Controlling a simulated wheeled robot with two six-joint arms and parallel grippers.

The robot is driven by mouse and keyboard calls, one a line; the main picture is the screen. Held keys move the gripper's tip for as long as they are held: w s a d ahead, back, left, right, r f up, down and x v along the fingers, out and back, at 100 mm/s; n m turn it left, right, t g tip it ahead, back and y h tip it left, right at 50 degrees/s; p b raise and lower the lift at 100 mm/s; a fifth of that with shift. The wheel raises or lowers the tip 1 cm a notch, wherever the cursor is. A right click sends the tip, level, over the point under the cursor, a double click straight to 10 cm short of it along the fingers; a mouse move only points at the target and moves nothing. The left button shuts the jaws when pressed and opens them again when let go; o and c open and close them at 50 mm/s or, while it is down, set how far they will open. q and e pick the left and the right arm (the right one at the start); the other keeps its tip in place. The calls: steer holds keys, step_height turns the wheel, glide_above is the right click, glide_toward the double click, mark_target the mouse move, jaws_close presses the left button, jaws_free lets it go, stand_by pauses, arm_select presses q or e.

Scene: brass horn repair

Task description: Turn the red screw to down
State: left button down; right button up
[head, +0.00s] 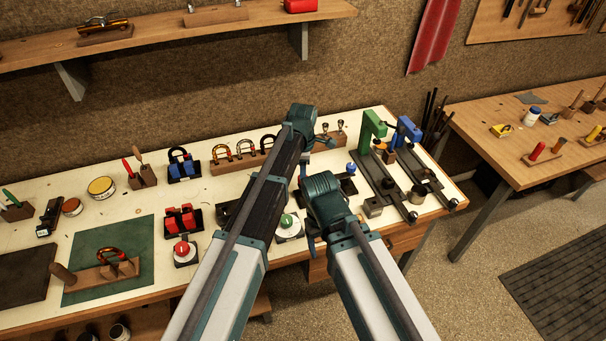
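A round red knob (182,248), which looks like the red screw, sits on a pale base near the front edge of the bench, left of my arms. It has a small light mark, but its direction is too small to tell. My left arm reaches up across the bench, past the red knob's right side; small dark parts at its far end, perhaps the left gripper (325,141), show near the back of the bench. My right arm bends near the front edge; its gripper (312,243) seems to hang beside the green knob. Neither gripper's fingers show clearly, and neither is at the red knob.
A similar green knob (288,222) stands to the right. Red blocks in a black holder (183,220) stand right behind the red knob. A green mat (140,235) with a wooden horn stand lies left. Green and blue clamps (373,130) stand right. Space above the red knob looks clear.

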arm_select(q)
steer(key=shift+n, duration=0.6)
steer(key=shift+c, duration=2.2)
jaws_free()
steer(key=shift+r, duration=0.1)
step_height(320, 180, up, 14)
steer(key=p, duration=1.3)
steer(key=shift+f+p, duration=0.2)
steer(key=shift+p, duration=0.15)
